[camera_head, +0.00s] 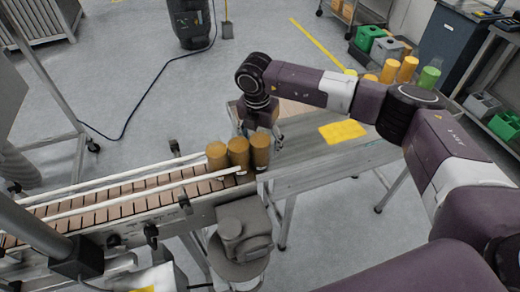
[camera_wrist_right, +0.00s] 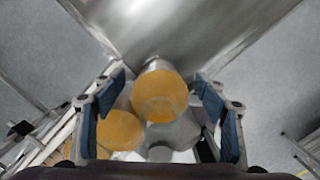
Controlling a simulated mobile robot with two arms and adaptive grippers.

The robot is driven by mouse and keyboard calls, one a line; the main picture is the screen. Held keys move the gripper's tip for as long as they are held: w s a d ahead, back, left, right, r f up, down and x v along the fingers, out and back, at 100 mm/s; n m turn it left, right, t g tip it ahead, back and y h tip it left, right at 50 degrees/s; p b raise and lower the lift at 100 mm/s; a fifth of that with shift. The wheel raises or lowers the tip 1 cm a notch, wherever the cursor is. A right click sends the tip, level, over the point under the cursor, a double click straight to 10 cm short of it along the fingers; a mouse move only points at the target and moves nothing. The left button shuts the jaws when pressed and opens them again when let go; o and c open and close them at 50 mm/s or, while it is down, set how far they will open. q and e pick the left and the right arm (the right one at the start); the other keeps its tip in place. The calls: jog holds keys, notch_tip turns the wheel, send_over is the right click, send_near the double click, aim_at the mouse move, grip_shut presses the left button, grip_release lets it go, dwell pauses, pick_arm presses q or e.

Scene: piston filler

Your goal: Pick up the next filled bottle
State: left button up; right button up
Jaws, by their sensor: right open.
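Three filled bottles with orange-brown tops stand close together at the right end of the conveyor (camera_head: 110,205): a left bottle (camera_head: 216,156), a middle bottle (camera_head: 238,153) and a right bottle (camera_head: 260,150). My right gripper (camera_head: 261,131) is just behind the right bottle, with its fingers apart. In the right wrist view, one orange-topped bottle (camera_wrist_right: 160,88) shows between the open fingers of the gripper (camera_wrist_right: 162,92). Another bottle (camera_wrist_right: 120,130) shows beside the left finger. I cannot tell whether the fingers touch a bottle. My left gripper is not in view.
A metal table (camera_head: 310,160) extends right of the conveyor, with a yellow sheet (camera_head: 343,131) on it. Several yellow bottles (camera_head: 390,71) and a green one (camera_head: 428,77) stand at its far end. Guide rails (camera_head: 120,183) run along the conveyor. A grey motor (camera_head: 240,228) sits in front of the bottles.

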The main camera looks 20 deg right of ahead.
jog(key=shift+c, duration=0.3)
jog(key=c, duration=1.6)
jog(key=shift+o, duration=0.2)
